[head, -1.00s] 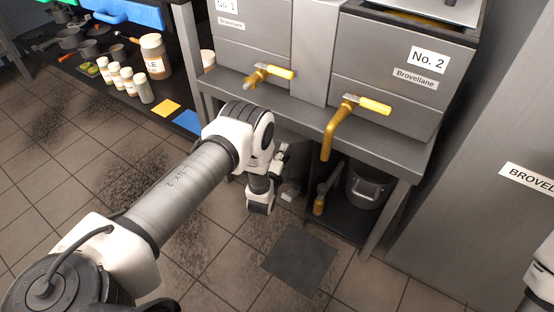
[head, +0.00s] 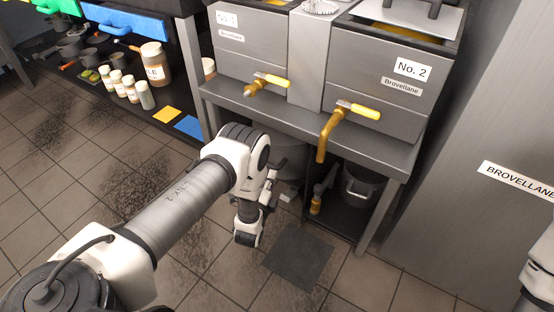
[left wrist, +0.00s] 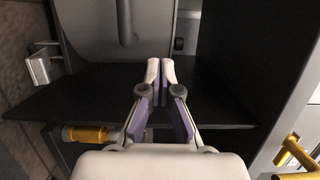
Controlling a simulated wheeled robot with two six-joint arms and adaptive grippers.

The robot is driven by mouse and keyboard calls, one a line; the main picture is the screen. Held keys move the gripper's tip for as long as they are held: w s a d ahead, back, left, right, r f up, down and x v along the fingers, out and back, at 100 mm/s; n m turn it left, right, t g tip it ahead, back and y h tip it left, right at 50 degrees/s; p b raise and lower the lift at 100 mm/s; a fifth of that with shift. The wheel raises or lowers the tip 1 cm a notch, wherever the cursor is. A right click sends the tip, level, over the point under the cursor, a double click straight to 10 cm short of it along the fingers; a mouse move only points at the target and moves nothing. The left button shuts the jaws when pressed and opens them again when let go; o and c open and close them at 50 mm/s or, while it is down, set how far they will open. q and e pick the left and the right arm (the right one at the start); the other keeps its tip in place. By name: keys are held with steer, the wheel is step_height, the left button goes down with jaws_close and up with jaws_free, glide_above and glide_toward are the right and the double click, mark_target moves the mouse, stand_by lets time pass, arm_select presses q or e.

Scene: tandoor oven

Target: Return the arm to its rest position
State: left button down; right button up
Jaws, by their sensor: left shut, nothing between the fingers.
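My left arm (head: 180,205) comes in from the lower left, and its wrist hangs in front of the fryer stand. My left gripper (left wrist: 160,68) is shut and empty in the left wrist view, its two pale fingertips together. In that view it is in front of a dark shelf (left wrist: 70,108) and a grey metal pot (left wrist: 95,30). In the head view the gripper is small and partly hidden by the wrist. A part of my right arm (head: 538,265) shows at the right edge; its gripper is out of view.
Two steel fryers stand on a counter (head: 300,118), with yellow-handled taps (head: 340,118) sticking out in front. Below is an open shelf with a pot (head: 362,186). Shelves with jars (head: 155,65) are at the upper left. A steel cabinet (head: 470,150) is at right.

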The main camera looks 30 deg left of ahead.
arm_select(q)
step_height(320, 180, up, 6)
steer(key=s+d, duration=0.1)
steer(key=d, duration=0.1)
steer(key=s+d+f+n+g+h, duration=0.25)
steer(key=s+n+g, duration=0.6)
steer(key=s, duration=0.85)
steer(key=s+d+f+n+g+h, duration=0.15)
steer(key=s+f+n+g, duration=0.25)
steer(key=s+n+g, duration=0.95)
steer(key=s+r+m+t+p, duration=0.2)
steer(key=r+p, duration=1.6)
steer(key=p, duration=0.1)
steer(key=s+r+m+t+p, duration=0.1)
steer(key=r+m+t+p, duration=0.1)
steer(key=r+p, duration=1.7)
steer(key=shift+s+d+r+m+y, duration=0.15)
steer(key=shift+s+r+m+y, duration=0.2)
steer(key=shift+m, duration=0.45)
arm_select(e)
step_height(320, 180, up, 39)
steer(key=shift+f, duration=0.15)
